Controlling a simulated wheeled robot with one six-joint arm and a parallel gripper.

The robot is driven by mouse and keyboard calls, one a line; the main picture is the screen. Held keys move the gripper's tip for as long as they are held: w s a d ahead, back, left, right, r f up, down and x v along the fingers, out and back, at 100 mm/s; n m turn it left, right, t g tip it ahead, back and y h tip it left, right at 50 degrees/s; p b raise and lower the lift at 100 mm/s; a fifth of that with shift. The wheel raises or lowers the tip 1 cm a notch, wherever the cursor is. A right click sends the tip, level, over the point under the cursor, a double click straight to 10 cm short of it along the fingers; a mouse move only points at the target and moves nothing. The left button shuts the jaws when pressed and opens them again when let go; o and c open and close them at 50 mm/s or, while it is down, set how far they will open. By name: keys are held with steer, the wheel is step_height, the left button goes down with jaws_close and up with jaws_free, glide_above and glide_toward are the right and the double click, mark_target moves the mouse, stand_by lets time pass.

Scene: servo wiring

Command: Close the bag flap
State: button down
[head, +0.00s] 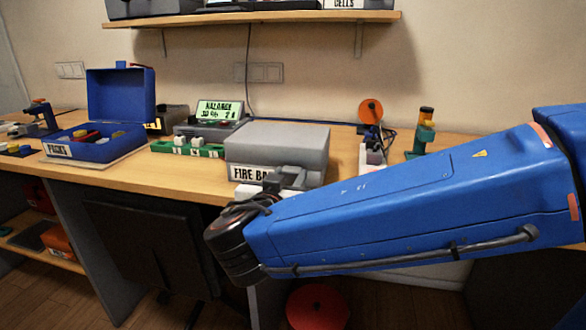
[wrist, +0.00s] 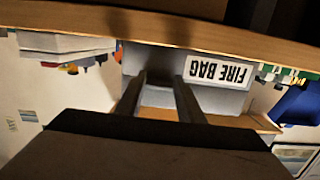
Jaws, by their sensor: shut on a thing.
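The fire bag (head: 277,155) is a grey box-shaped bag labelled FIRE BAG near the table's front edge in the head view. Its flap (head: 280,134) lies down flat across the top, with no visible opening. In the wrist view the fire bag (wrist: 215,98) appears upside down, with its label in sight. My gripper (head: 288,178) is at the bag's front, right of the label. In the wrist view my gripper (wrist: 160,82) has its two fingers on either side of a pale part at the bag's front, apparently the flap's edge. The exact contact is hidden.
An open blue case (head: 100,140) stands on the left. A green tray (head: 187,148) and a lit display (head: 220,110) are behind the bag's left side. A charger-like white block (head: 372,156) and an orange-topped stand (head: 424,135) are on the right. A shelf (head: 250,18) hangs above.

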steer(key=shift+f, duration=0.75)
steer(key=c, duration=1.2)
jaws_free()
steer(key=shift+r, duration=0.2)
steer(key=shift+s+a+r, duration=0.1)
steer(key=shift+s+a, duration=0.1)
steer(key=shift+s, duration=0.2)
steer(key=v, duration=1.6)
steer(key=shift+s, duration=0.2)
steer(key=shift+d, duration=0.1)
